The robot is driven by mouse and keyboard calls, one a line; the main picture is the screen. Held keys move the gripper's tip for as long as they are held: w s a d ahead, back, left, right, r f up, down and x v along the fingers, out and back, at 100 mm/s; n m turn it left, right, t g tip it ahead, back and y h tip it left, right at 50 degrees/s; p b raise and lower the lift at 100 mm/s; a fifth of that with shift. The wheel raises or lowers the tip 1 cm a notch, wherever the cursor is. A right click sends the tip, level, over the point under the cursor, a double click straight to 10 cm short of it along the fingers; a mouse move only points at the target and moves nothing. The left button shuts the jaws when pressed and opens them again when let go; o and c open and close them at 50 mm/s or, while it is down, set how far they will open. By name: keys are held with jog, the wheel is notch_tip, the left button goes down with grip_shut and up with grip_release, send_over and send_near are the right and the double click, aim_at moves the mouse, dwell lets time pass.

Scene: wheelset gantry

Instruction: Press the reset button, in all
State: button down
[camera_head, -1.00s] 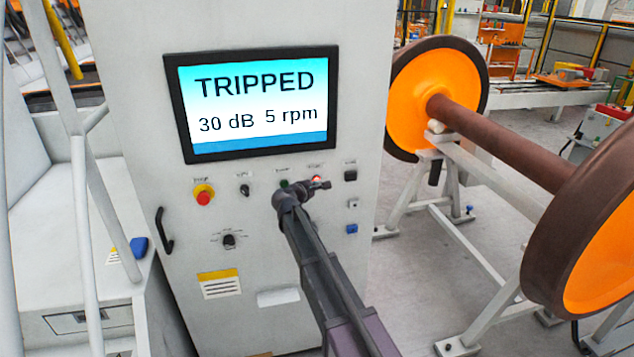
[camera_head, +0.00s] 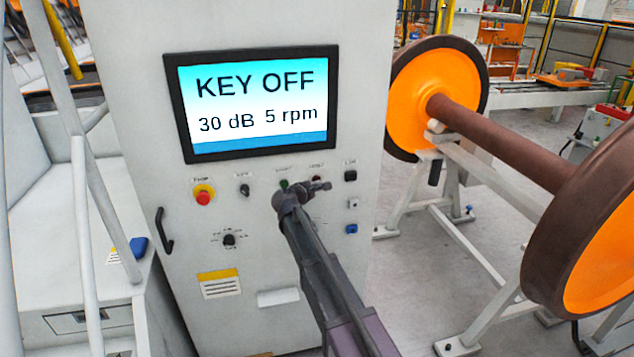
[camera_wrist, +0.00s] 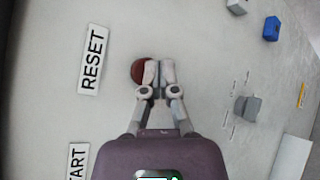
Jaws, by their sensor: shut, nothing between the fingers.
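The control panel (camera_head: 130,110) has a screen (camera_head: 252,103) that reads "KEY OFF", with "30 dB 5 rpm" below. The reset button (camera_wrist: 139,68) is dark red and unlit, beside its RESET label (camera_wrist: 92,60) in the wrist view. My gripper (camera_wrist: 159,72) is shut and empty. Its fingertips overlap the right part of the button in that view; I cannot tell whether they touch it. In the head view my gripper (camera_head: 322,186) is at the button row and mostly hides the button. The key switch (camera_head: 244,190) is further left in the row.
A red stop button (camera_head: 203,196) on yellow, a green start button (camera_head: 284,184) and a black switch (camera_head: 350,175) share the row. A rotary knob (camera_head: 229,240) and a handle (camera_head: 164,231) are lower. A wheelset (camera_head: 500,140) stands on the right.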

jog(key=shift+s+d, duration=0.1)
jog(key=shift+s, duration=0.35)
jog(key=s, duration=0.2)
jog(key=s+d, duration=0.1)
jog(key=s, duration=0.2)
jog(key=shift+d, duration=0.1)
dwell(0.5)
dwell(0.6)
